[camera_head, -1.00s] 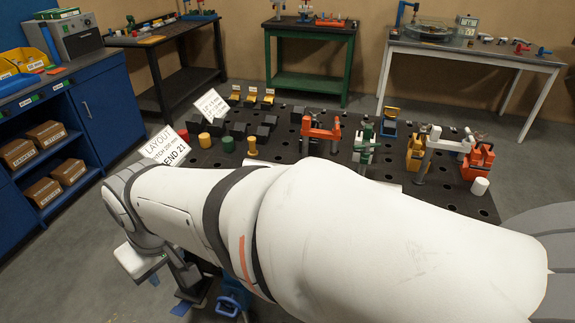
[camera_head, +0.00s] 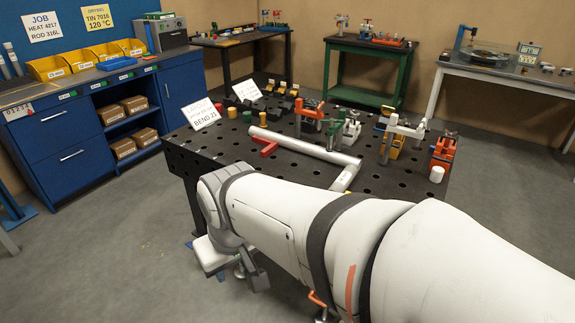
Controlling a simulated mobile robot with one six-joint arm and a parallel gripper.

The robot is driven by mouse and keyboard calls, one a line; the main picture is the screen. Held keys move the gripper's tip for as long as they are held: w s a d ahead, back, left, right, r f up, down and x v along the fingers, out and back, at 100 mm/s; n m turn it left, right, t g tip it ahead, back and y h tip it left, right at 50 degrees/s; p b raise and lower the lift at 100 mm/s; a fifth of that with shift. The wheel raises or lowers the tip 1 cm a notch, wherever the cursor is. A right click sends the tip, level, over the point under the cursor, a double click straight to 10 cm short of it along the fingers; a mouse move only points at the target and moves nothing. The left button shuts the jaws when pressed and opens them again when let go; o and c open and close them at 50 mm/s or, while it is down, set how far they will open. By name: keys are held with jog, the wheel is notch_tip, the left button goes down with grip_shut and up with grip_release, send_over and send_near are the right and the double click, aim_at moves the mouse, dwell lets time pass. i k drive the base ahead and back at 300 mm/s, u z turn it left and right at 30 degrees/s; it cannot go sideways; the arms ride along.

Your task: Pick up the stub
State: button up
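My gripper's fingers cannot be made out, and nothing is seen held.
Several coloured clamps and fixtures stand on the table, including a red-orange one (camera_head: 443,150) behind the white cylinder. A sign (camera_head: 200,113) reads BEND 21. Blue cabinets (camera_head: 75,150) stand at left, a green bench (camera_head: 372,70) behind. Grey floor is open at left front.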

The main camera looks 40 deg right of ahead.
aim_at(349, 174)
jog(key=u, duration=0.05)
jog(key=k, duration=0.65)
jog(key=z, duration=1.1)
jog(key=i, duration=1)
jog(key=z, duration=0.1)
